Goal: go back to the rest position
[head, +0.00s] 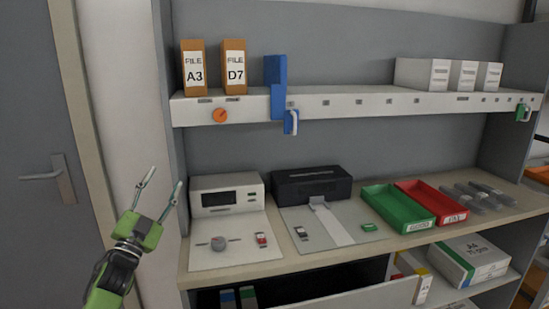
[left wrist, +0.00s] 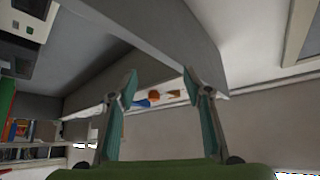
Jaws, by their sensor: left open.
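My left gripper (head: 160,190) is raised at the left of the head view, in front of the wall between the door and the shelf unit. Its two fingers point up and stand wide apart with nothing between them. In the left wrist view the open fingers (left wrist: 160,95) also show empty, with the tilted shelf unit and wall behind them. The gripper is apart from the shelf unit and everything on it. My right gripper is in neither view.
A worktop (head: 345,255) holds a white device (head: 228,192), a black printer (head: 312,186), a green tray (head: 398,208) and a red tray (head: 432,201). The upper shelf (head: 350,106) carries binders (head: 193,68) and white boxes (head: 440,75). A grey door (head: 35,150) stands at left.

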